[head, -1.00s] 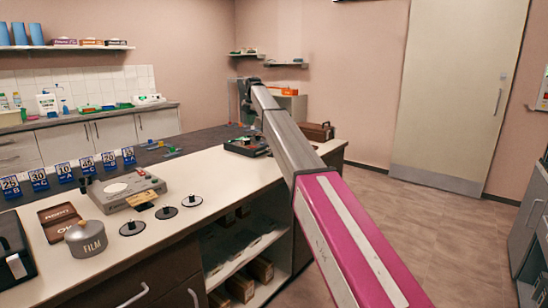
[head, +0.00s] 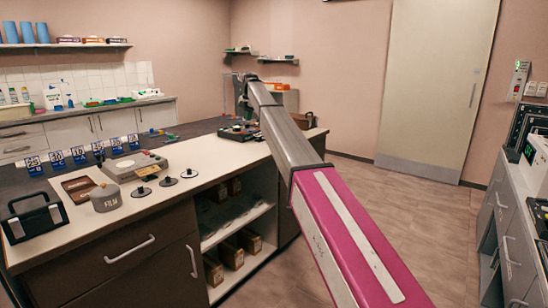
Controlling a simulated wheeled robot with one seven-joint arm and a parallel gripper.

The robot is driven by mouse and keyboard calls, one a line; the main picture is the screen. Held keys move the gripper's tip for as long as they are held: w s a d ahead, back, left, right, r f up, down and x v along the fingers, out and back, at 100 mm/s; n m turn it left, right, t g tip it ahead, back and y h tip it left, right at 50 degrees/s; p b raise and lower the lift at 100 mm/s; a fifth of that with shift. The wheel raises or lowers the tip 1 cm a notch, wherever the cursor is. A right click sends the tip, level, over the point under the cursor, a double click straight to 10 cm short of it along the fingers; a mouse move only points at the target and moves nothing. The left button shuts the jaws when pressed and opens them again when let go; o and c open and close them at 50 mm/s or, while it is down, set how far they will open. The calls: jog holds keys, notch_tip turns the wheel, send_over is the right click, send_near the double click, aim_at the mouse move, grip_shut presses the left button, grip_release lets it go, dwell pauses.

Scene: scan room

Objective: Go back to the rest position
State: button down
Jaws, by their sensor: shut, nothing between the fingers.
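My arm reaches from the bottom right to the middle of the head view, with a magenta section near me and a grey section beyond. At its far end my gripper (head: 241,110) hangs down, small and dark, beyond the work counter's far part. It is shut, with nothing seen in it. The grey forearm partly hides it, and the fingertips are too small to make out.
The white-topped counter (head: 182,193) on the left holds a black case (head: 35,217), a film can (head: 105,198), a grey device (head: 134,165) and several black discs. Another bench (head: 508,180) stands at right. Open floor (head: 400,205) lies between, leading to a door (head: 437,80).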

jog(key=s+d+f+m, duration=0.55)
jog(key=s+f, duration=0.25)
jog(key=f, duration=0.2)
jog(key=s+d+f+m, duration=0.4)
jog(key=s+d+f, duration=0.3)
jog(key=f, duration=0.4)
jog(key=s+d+f+m, duration=0.4)
jog(key=s+d+f, duration=0.35)
jog(key=f, duration=0.25)
jog(key=s+d+f+m, duration=0.4)
jog(key=s+f+m, duration=0.1)
jog(key=s, duration=0.5)
jog(key=s+d+f+m+h, duration=0.1)
jog(key=s+d+f+m, duration=0.3)
jog(key=s, duration=0.7)
jog(key=s+d+f+m+g, duration=0.1)
jog(key=s+d+f+m, duration=0.3)
jog(key=s, duration=0.6)
notch_tip(320, 180, down, 3)
jog(key=shift+s+r+m, duration=0.1)
jog(key=shift+s+m, duration=0.05)
jog(key=shift+m, duration=0.8)
